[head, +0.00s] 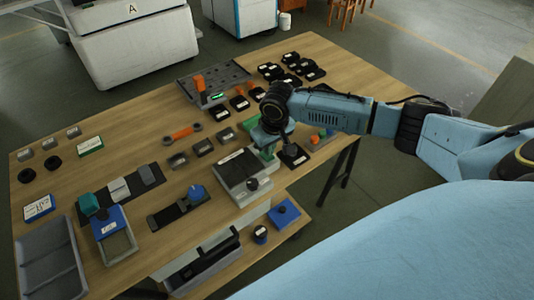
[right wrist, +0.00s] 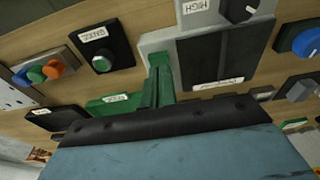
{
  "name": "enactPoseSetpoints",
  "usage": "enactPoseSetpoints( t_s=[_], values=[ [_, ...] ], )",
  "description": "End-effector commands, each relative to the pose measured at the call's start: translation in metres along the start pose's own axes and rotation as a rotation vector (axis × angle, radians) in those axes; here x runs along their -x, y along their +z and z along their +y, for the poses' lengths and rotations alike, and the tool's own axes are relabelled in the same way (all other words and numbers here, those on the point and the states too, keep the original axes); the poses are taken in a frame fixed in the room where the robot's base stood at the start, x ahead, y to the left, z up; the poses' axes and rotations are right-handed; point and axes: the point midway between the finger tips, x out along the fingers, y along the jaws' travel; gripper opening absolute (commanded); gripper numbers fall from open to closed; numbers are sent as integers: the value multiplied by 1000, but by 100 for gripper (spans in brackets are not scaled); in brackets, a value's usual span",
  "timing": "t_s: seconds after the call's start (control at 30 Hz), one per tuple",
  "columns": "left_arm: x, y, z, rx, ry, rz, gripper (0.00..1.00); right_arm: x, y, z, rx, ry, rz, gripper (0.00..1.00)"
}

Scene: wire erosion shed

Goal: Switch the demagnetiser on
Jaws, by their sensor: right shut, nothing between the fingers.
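A grey box with a dark top plate (head: 237,167), which looks like the demagnetiser, stands near the table's front edge. It also shows in the right wrist view (right wrist: 258,60), with a white label on its plate. A dark round knob (head: 252,184) sits at its front end; the knob (right wrist: 238,10) lies beside a label that seems to read HIGH. My right gripper (head: 267,156) is above the box's right rear side. Its green fingers (right wrist: 158,82) are shut and empty, over or against the box's edge; contact is unclear. My left gripper is out of view.
A black box with a green knob (right wrist: 101,64) stands right beside the gripper. A button box with coloured buttons (right wrist: 43,72) lies beyond it. A blue-knobbed black unit (head: 180,208) lies left of the grey box. Several small black boxes (head: 292,68) fill the far right corner.

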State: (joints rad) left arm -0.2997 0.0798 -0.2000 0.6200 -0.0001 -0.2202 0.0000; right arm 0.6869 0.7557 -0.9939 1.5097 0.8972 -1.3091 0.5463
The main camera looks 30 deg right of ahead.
Motion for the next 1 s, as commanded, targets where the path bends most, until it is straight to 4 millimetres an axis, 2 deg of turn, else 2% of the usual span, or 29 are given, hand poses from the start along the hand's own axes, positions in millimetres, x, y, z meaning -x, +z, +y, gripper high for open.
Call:
enactPoseSetpoints(
  t_s=[1.0],
  values=[
    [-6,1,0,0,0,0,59,-16,2,0,0,0,0,0]
  ],
)
